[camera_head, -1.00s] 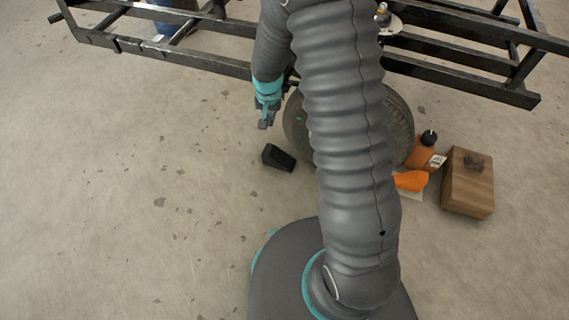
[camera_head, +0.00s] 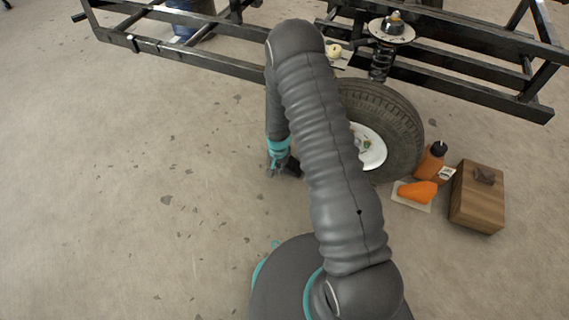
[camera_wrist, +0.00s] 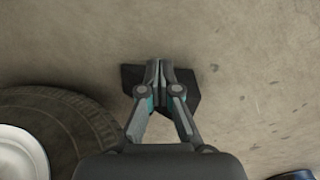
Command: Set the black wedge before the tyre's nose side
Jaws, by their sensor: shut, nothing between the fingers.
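The black wedge (camera_head: 293,167) lies on the floor left of the tyre (camera_head: 400,120), partly hidden by my arm and gripper in the head view. My gripper (camera_head: 277,172) is low beside it, at its left in that view. In the wrist view my gripper (camera_wrist: 157,68) is shut and empty, with its fingertips in front of the wedge (camera_wrist: 188,84). The wedge shows on both sides of the fingers; whether they touch it I cannot tell. The tyre (camera_wrist: 75,122) stands at the left there, apart from the wedge, with its white hub at the frame's edge.
A black metal frame (camera_head: 470,90) spans the back, with a spring strut (camera_head: 380,65) above the tyre. An orange bottle (camera_head: 428,164), an orange object (camera_head: 416,191) and a wooden box (camera_head: 478,198) stand right of the tyre. The floor at left is clear.

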